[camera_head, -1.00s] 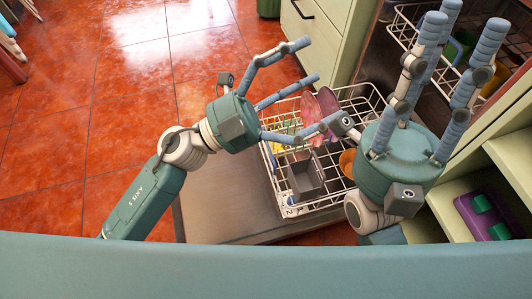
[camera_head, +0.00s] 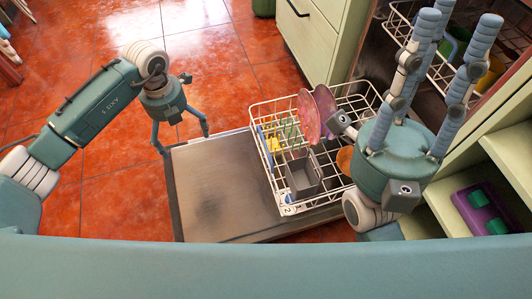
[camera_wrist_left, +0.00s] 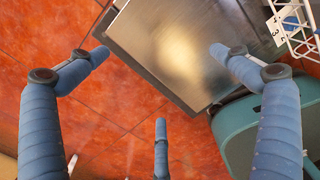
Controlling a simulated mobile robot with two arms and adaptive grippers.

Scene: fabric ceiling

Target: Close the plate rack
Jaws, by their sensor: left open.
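The plate rack (camera_head: 263,172) is a white wire basket pulled out onto the lowered dishwasher door (camera_head: 215,190). It holds pink plates (camera_head: 310,115), a grey cutlery box (camera_head: 303,178) and small coloured items. My left gripper (camera_head: 186,143) is open and empty, pointing down near the door's far-left corner, apart from the rack. In the left wrist view its fingers (camera_wrist_left: 160,62) are spread near the door's edge, and a rack corner (camera_wrist_left: 296,28) shows at top right. My right gripper (camera_head: 458,24) is open with fingers pointing up, beside the rack's right side and hiding part of it.
An upper wire rack (camera_head: 448,62) with cups sits inside the dishwasher at top right. A pale green cabinet (camera_head: 318,35) stands behind the rack. Open shelves with a purple item (camera_head: 482,207) are at right. Red tile floor (camera_head: 110,190) lies free at left.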

